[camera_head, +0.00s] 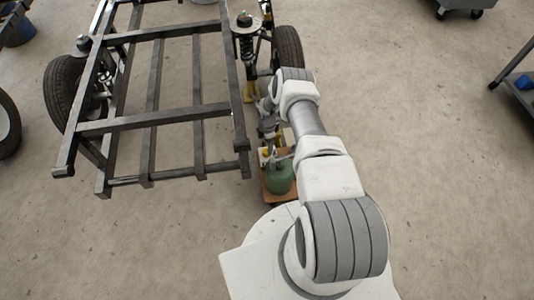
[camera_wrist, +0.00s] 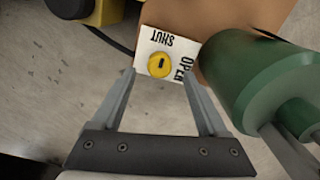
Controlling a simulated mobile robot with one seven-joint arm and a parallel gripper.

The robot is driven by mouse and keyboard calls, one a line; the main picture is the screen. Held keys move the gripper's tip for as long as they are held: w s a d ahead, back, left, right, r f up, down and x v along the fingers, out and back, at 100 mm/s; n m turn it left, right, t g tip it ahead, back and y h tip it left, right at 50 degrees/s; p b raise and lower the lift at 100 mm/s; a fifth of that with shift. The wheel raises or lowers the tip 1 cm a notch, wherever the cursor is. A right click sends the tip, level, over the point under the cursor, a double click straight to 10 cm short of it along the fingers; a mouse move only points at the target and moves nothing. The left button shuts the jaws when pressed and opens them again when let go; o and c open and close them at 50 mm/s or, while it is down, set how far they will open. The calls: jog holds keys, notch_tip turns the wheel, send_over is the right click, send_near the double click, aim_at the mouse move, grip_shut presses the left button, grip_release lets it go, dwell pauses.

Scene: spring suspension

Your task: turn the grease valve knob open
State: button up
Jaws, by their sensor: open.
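The grease valve knob is a round yellow knob (camera_wrist: 159,65) with a dark slot, on a white plate (camera_wrist: 149,40) marked SHUT and OPEN. In the wrist view my gripper (camera_wrist: 160,74) is open, with one finger on each side of the knob in the picture. I cannot tell whether either finger touches it. A green tank (camera_wrist: 265,75) is right of the plate. In the head view the green tank (camera_head: 279,178) stands on a brown board (camera_head: 268,190) beside my arm. My gripper (camera_head: 268,150) is small and partly hidden there.
A dark metal frame (camera_head: 160,120) with wheels fills the left of the head view, close to my arm. A spring strut (camera_head: 246,45) stands near the right wheel (camera_head: 288,48).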

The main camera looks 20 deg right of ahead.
aim_at(266, 153)
notch_tip(266, 153, down, 6)
jog(key=shift+r+b, duration=0.25)
jog(key=shift+b, duration=0.7)
grip_shut()
